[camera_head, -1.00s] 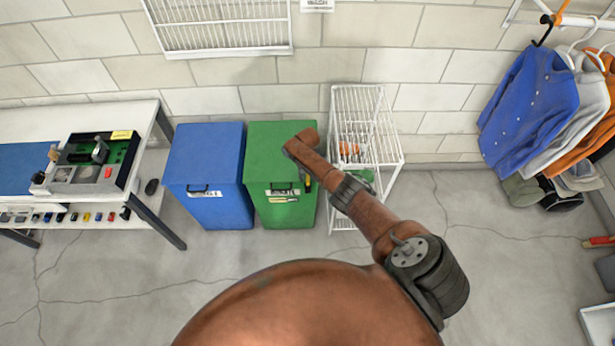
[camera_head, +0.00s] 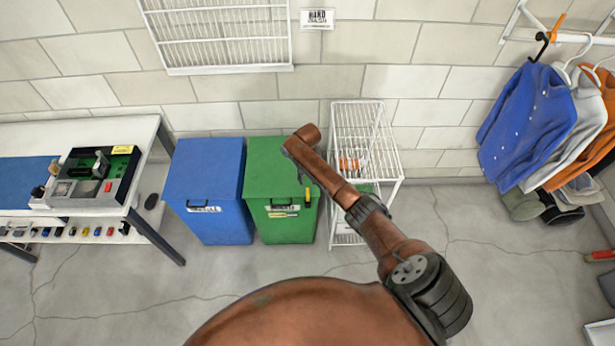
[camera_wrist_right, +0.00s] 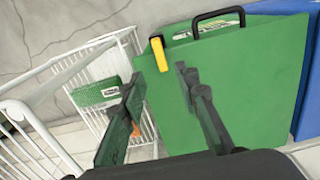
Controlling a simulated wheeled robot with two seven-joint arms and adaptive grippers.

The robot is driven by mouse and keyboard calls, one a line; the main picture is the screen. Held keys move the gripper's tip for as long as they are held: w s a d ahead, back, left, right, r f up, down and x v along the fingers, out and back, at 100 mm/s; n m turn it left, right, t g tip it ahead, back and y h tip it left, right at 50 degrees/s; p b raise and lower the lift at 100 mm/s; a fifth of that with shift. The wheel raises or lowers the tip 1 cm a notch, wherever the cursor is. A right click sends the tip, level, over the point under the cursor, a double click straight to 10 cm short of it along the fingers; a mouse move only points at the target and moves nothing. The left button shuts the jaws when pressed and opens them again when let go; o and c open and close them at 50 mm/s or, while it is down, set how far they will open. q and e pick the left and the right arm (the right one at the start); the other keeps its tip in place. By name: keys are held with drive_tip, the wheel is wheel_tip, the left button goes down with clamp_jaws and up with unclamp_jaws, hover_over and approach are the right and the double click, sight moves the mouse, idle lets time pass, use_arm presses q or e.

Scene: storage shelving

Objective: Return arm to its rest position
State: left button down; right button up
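My right arm (camera_head: 330,180) reaches out from the lower right, with its wrist in front of the green bin. In the right wrist view, my right gripper (camera_wrist_right: 159,78) has its two dark fingers spread apart. Nothing shows between them; the green bin's surface (camera_wrist_right: 255,85) lies beyond. In the head view the right gripper is mostly hidden behind the wrist. My left arm and gripper are not in view.
A blue bin (camera_head: 205,180) stands left of the green bin (camera_head: 265,170). A white wire rack (camera_head: 375,125) stands at its right. A workbench (camera_head: 145,130) is at the left. Clothes (camera_head: 525,125) hang at the right. Bare floor (camera_head: 480,220) lies between rack and clothes.

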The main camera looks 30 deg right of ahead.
wheel_tip(320, 180, up, 2)
idle(0.6)
